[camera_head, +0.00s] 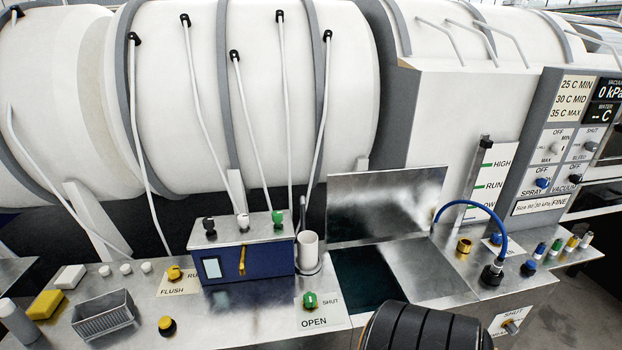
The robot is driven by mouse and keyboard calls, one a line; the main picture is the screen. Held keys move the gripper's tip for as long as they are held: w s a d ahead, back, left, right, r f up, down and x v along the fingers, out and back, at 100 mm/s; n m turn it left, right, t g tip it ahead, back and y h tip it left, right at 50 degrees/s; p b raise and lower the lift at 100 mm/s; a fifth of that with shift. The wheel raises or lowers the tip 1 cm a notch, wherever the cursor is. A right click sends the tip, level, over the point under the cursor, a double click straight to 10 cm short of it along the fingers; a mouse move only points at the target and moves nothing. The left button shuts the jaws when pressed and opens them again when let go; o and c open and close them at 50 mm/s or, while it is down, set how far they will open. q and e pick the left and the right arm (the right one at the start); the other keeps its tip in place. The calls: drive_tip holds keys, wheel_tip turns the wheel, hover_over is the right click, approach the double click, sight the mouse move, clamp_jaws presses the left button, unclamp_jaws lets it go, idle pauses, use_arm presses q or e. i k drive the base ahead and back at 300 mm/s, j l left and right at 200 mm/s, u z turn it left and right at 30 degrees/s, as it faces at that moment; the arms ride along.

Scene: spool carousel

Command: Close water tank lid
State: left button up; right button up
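The water tank lid (386,203) is a shiny metal plate that stands raised, almost upright, along the back edge of the tank opening. The water tank (365,276) shows as a dark, open rectangle in the metal bench top, in front of the lid. A flat metal plate (430,268) covers the bench just right of the opening. Neither of my grippers shows in the view, and nothing touches the lid.
A blue box (240,262) with knobs and a white cup (308,250) stand left of the opening. A green knob (310,301) sits in front. A blue hose (480,205) arches at the right. A black ribbed rounded part (425,328) blocks the bottom edge.

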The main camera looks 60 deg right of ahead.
sight(363, 205)
drive_tip(key=k+j+z, duration=0.1)
drive_tip(key=z, duration=2)
drive_tip(key=k+l, duration=0.05)
drive_tip(key=l, duration=0.1)
